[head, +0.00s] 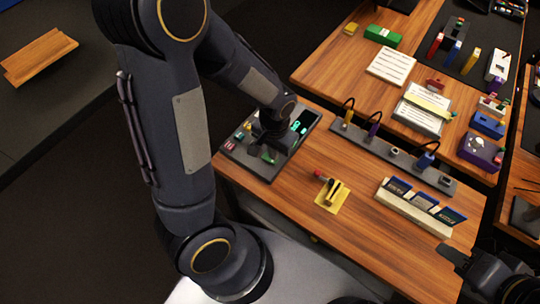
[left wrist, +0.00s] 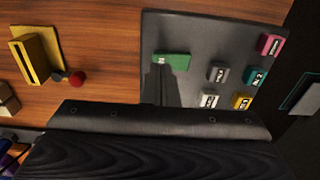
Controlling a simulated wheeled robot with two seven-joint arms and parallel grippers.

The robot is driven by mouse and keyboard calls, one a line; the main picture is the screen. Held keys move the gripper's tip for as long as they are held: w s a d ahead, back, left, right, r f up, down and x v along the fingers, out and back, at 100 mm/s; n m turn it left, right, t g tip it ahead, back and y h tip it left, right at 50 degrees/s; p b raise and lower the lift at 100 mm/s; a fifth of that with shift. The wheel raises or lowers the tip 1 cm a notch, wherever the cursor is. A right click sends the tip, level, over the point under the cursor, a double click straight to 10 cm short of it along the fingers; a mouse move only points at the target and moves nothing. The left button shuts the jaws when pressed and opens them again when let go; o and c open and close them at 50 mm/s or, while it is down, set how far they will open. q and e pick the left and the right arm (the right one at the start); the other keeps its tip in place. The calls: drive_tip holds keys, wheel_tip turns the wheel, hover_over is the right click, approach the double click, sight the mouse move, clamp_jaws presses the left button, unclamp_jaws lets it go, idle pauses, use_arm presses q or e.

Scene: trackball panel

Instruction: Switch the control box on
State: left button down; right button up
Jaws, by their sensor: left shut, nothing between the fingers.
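The control box (head: 257,171) is a dark flat panel at the left end of the wooden table. It bears a green rocker-like part (head: 268,157), several small coloured buttons and a dark screen with teal marks (head: 302,122). In the left wrist view the panel (left wrist: 200,30) shows the green part (left wrist: 172,60) and red, grey, teal, yellow and white labelled buttons. My left gripper (left wrist: 160,88) is shut and empty, pointing down over the panel with its tips close to the green part; I cannot tell whether they touch. My right gripper (head: 452,257) is at the lower right, apart from the box.
A yellow bracket (head: 333,197) with a red-knobbed lever stands right of the box. Behind it runs a dark strip (head: 385,155) with cabled plugs. A pale rack (head: 412,210) holds blue cards. Bare wood lies between the box and the bracket.

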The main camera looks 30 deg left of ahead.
use_arm(q)
drive_tip(key=shift+f+b, duration=0.75)
drive_tip(key=shift+f, duration=0.15)
drive_tip(key=shift+r, duration=0.15)
wheel_tip(320, 180, up, 7)
drive_tip(key=p, duration=0.6)
idle(0.4)
idle(0.4)
drive_tip(key=s+d+r+n+t+h, duration=0.1)
drive_tip(key=s+r+t, duration=0.4)
drive_tip(key=s+r, duration=0.6)
wheel_tip(320, 180, up, 5)
drive_tip(key=n+h, duration=0.1)
drive_tip(key=h, duration=0.1)
drive_tip(key=shift+s+n+t+h, duration=0.3)
drive_tip(key=shift+s+h, duration=0.1)
